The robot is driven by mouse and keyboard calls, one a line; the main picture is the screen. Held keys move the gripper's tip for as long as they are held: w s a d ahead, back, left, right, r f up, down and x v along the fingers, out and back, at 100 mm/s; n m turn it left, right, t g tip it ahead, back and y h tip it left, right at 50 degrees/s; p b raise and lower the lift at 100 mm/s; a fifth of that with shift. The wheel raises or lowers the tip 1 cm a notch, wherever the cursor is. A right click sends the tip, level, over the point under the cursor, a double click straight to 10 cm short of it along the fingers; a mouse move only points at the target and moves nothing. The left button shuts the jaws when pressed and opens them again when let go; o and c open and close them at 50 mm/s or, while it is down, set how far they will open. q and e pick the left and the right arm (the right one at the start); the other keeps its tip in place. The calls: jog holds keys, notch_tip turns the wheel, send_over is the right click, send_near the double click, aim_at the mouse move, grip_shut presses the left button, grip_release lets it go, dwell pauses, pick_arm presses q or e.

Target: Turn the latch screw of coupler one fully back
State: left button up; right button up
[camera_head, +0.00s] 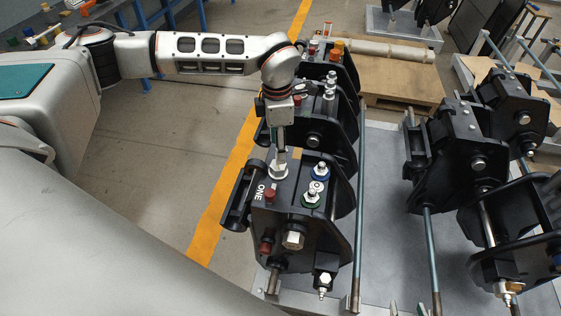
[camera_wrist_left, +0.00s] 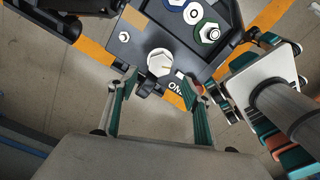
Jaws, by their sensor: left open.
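Coupler one is the black block (camera_head: 285,220) marked ONE, nearest me in its row. A pale hex-headed screw, seemingly its latch screw (camera_head: 278,168), stands on its top plate; it also shows in the left wrist view (camera_wrist_left: 160,62). My left gripper (camera_head: 280,151) points down over the screw. In the left wrist view its fingers (camera_wrist_left: 159,82) are apart, one either side of the screw head. I cannot tell whether they touch it. My right gripper (camera_head: 407,309) shows only as two separated fingertips at the bottom edge, away from the coupler.
Blue, white and green-ringed fittings (camera_head: 317,187) and a red knob (camera_head: 270,195) stand close to the screw. More black couplers (camera_head: 335,125) stand behind. Other black units (camera_head: 450,155) stand on the right. The grey plate (camera_head: 385,240) between them is mostly bare.

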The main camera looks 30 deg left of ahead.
aim_at(278, 168)
pick_arm(q)
notch_tip(278, 168, down, 8)
jog(key=shift+r, duration=0.1)
pick_arm(e)
jog(key=shift+s+d+f, duration=0.15)
jog(key=shift+f, duration=0.25)
pick_arm(q)
jog(key=c, duration=1.1)
jog(key=shift+r+n+p, duration=0.2)
jog(key=shift+n+p, duration=0.1)
jog(key=shift+p, duration=0.05)
jog(key=shift+n, duration=0.3)
jog(key=shift+p, duration=0.35)
jog(key=shift+f+n, duration=0.15)
jog(key=shift+n, duration=0.15)
pick_arm(e)
jog(key=shift+w+r, duration=0.2)
jog(key=shift+r, duration=0.85)
